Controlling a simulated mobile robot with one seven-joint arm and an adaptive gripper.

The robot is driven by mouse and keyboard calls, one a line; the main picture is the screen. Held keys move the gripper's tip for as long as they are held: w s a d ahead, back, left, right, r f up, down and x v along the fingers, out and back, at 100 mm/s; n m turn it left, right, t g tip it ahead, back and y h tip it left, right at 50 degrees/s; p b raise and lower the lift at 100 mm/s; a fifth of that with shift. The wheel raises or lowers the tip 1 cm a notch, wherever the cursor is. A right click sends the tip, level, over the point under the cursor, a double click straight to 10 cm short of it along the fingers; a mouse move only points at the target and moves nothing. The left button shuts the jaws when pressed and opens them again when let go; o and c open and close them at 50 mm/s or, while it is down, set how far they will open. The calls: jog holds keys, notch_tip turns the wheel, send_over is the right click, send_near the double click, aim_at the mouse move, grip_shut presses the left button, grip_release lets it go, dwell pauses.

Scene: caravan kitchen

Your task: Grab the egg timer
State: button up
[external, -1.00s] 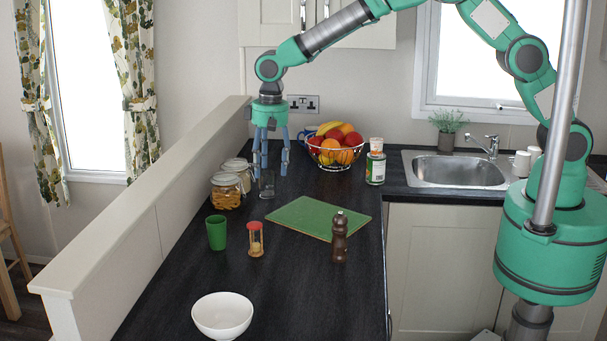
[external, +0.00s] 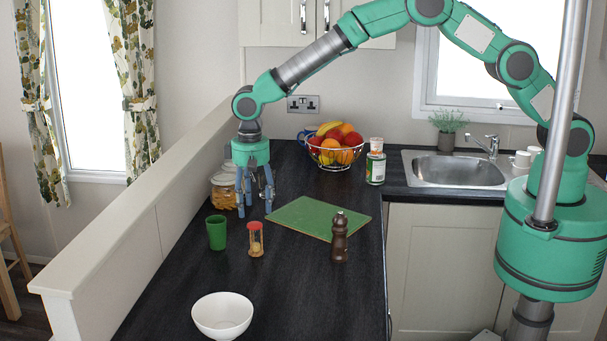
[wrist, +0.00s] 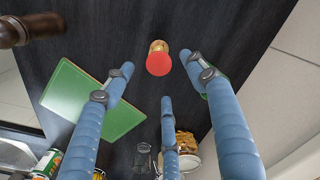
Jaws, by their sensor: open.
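The egg timer (external: 255,240) is a small hourglass with a red top and a tan base, upright on the dark counter. In the wrist view its red cap (wrist: 158,64) shows from above, just beyond the spread fingertips. My gripper (external: 255,212) is open and empty, pointing down, above and a little behind the timer. Its blue fingers also show in the wrist view (wrist: 163,85). They are apart from the timer.
A green cup (external: 216,232) stands close left of the timer. A green cutting board (external: 318,217) lies to the right, with a dark pepper mill (external: 339,240) at its front edge. Glass jars (external: 222,190) are behind. A white bowl (external: 222,314) is in front.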

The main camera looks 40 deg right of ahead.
aim_at(255, 244)
jog(key=shift+f, duration=4)
jog(key=shift+f, duration=0.1)
jog(key=shift+d+f+p, duration=0.15)
jog(key=shift+f+p, duration=0.35)
jog(key=shift+f, duration=2)
jog(key=shift+c, duration=0.3)
jog(key=c, duration=1.2)
